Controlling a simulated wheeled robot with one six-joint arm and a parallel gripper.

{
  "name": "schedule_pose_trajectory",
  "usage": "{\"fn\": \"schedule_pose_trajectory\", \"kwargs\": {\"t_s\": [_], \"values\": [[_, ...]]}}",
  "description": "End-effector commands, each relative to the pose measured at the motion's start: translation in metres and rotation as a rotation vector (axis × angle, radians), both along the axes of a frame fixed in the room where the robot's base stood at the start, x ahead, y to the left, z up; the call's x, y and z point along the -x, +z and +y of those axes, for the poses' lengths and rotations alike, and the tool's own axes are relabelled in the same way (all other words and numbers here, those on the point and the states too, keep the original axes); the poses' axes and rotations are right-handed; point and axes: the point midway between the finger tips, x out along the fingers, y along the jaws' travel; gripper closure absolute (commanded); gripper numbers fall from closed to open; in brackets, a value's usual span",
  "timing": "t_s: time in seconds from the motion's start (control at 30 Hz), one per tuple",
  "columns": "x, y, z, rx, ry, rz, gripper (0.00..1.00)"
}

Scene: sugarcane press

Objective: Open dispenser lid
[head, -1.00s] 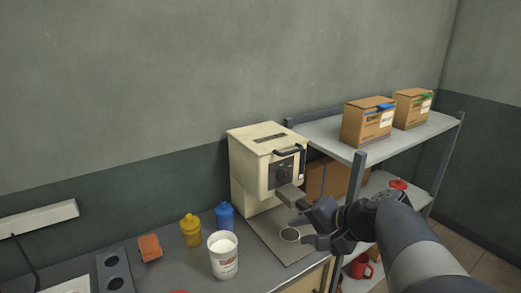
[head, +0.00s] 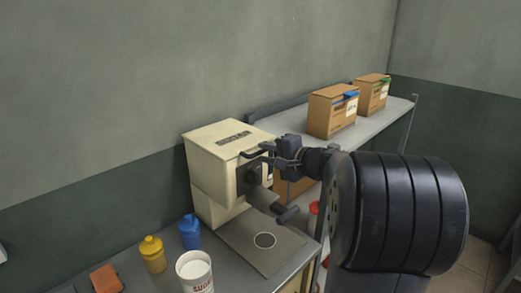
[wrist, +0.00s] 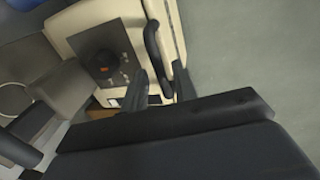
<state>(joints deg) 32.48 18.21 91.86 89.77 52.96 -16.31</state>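The cream dispenser (head: 212,190) stands on the counter, with its lid (head: 222,134) on top lying flat and closed. A dark bar handle (wrist: 153,42) sits at the lid's front edge and shows clearly in the wrist view. My gripper (head: 268,158) is at the dispenser's upper front, by the handle. In the wrist view my gripper's two fingertips (wrist: 161,86) are apart, with the lower end of the handle between or just in front of them. I cannot tell whether they touch it. My gripper and arm partly hide the handle in the head view.
Below the spout (head: 263,201) is a tray (head: 272,260) with a round ring. A yellow bottle (head: 152,254), a blue bottle (head: 190,232), a white sugar tub (head: 194,272) and an orange block (head: 106,278) stand left. Boxes (head: 331,112) sit on the shelf at right.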

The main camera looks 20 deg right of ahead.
Motion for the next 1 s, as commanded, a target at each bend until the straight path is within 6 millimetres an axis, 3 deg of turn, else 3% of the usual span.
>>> {"fn": "schedule_pose_trajectory", "kwargs": {"t_s": [0.2,0.53,0.87,1.0], "values": [[-0.022,-0.005,0.01,0.0,0.002,0.0,0.72],[-0.025,-0.006,0.011,0.0,0.0,0.001,0.72],[-0.025,-0.006,0.011,0.0,0.0,0.001,0.99],[-0.025,-0.006,0.011,0.0,0.0,0.001,1.0]]}}
